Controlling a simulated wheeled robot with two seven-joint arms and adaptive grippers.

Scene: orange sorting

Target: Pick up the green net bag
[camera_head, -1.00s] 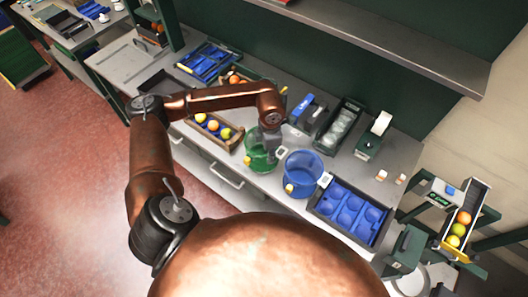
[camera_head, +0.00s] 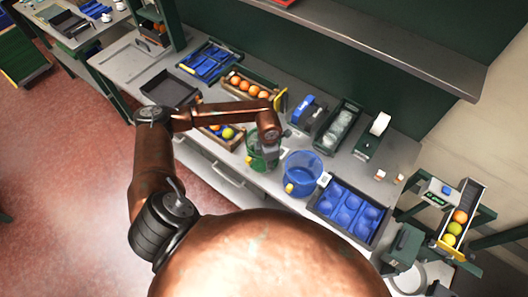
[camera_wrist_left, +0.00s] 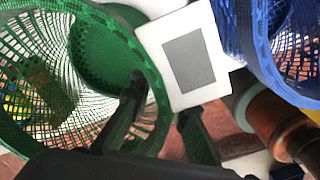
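The green net bag (camera_head: 254,164) stands on the worktop near its front edge in the head view. It fills the left of the left wrist view (camera_wrist_left: 50,130), its mouth and rim facing the camera. My left gripper (camera_head: 268,156) is at its right rim, partly covering it. In the left wrist view the two dark fingers of my left gripper (camera_wrist_left: 165,120) are apart, with part of the bag's rim between them. A white tag with a grey square (camera_wrist_left: 187,55) shows just beyond the fingers. I cannot tell whether the fingers touch the rim. My right gripper is not in view.
A blue net bag (camera_head: 302,174) stands close on the right, also in the wrist view (camera_wrist_left: 290,50). A blue-lined tray (camera_head: 372,237) lies further right. Fruit boxes (camera_head: 273,84) and an empty dark tray (camera_head: 160,83) are behind left. A label dispenser (camera_head: 366,145) stands behind right.

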